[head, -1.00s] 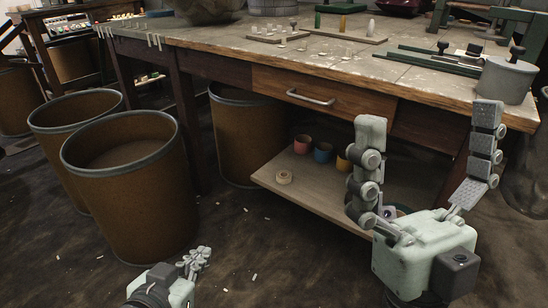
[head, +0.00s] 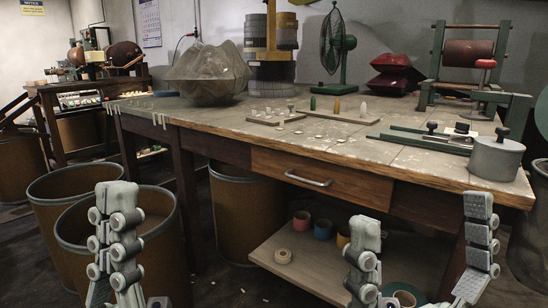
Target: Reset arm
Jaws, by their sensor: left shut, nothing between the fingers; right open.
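My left gripper (head: 117,190) stands upright at the lower left of the head view, its fingers together and nothing between them. It shows in front of a brown bin. My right gripper (head: 421,212) is at the lower right, its two fingers wide apart and pointing up. It is empty and shows in front of the workbench's drawer side and lower shelf. Its palm is cut off by the bottom edge of the picture.
The workbench (head: 400,158) carries a faceted grey object (head: 208,72), a green fan (head: 335,45), a winding machine (head: 468,60) and a grey canister (head: 496,158). Brown bins (head: 60,187) stand at left. Tape rolls lie on the lower shelf (head: 300,262).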

